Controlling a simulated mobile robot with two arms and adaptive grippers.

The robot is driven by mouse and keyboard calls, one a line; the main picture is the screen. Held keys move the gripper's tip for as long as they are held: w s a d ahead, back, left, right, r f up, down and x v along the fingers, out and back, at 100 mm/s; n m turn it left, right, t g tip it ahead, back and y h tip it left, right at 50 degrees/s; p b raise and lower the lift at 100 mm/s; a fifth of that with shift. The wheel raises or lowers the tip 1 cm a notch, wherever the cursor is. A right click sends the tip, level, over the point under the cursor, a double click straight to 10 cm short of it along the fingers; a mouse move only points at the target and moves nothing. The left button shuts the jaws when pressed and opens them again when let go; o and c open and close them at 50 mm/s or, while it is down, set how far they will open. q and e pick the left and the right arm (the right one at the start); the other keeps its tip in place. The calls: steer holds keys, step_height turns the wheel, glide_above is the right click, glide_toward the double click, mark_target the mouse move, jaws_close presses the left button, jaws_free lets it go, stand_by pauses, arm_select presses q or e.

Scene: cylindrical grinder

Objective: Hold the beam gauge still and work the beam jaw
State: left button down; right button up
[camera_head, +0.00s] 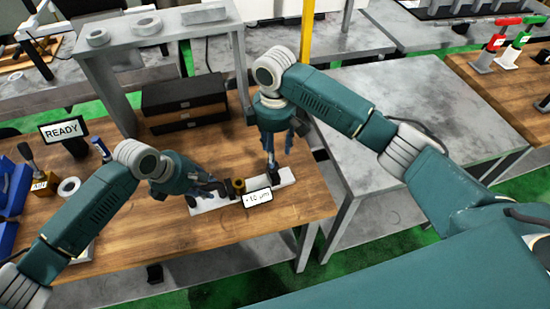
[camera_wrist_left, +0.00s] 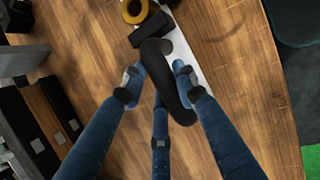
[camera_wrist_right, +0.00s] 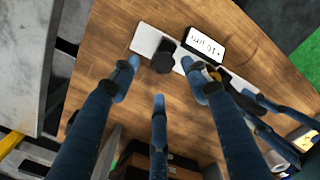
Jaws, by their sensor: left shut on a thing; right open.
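The beam gauge is a pale flat bar lying on the wooden bench; its bare left end (camera_head: 205,205) and right end (camera_head: 286,176) show. A small display (camera_head: 258,197) reads about 10 µm. A brass ring (camera_head: 239,185) sits mid-bar and also shows in the left wrist view (camera_wrist_left: 134,11). My left gripper (camera_head: 218,190) is shut on the gauge's black curved handle (camera_wrist_left: 155,60), between its fingers. My right gripper (camera_head: 271,163) is open above the right part. The black beam jaw (camera_wrist_right: 162,58) lies just beyond its fingertips; contact cannot be told.
A dark drawer box (camera_head: 185,103) and a grey stand (camera_head: 150,35) are behind. A READY sign (camera_head: 63,131), a white ring (camera_head: 68,187) and blue blocks (camera_head: 8,205) are at the left. The bench in front of the gauge is clear. A grey table (camera_head: 400,130) stands to the right.

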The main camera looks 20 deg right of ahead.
arm_select(q)
steer(key=shift+a+f, duration=0.1)
arm_select(e)
step_height(320, 180, up, 7)
steer(key=shift+f, duration=0.15)
arm_select(q)
steer(key=c, duration=1.3)
jaws_free()
steer(key=shift+o, duration=0.2)
steer(key=v, duration=1.2)
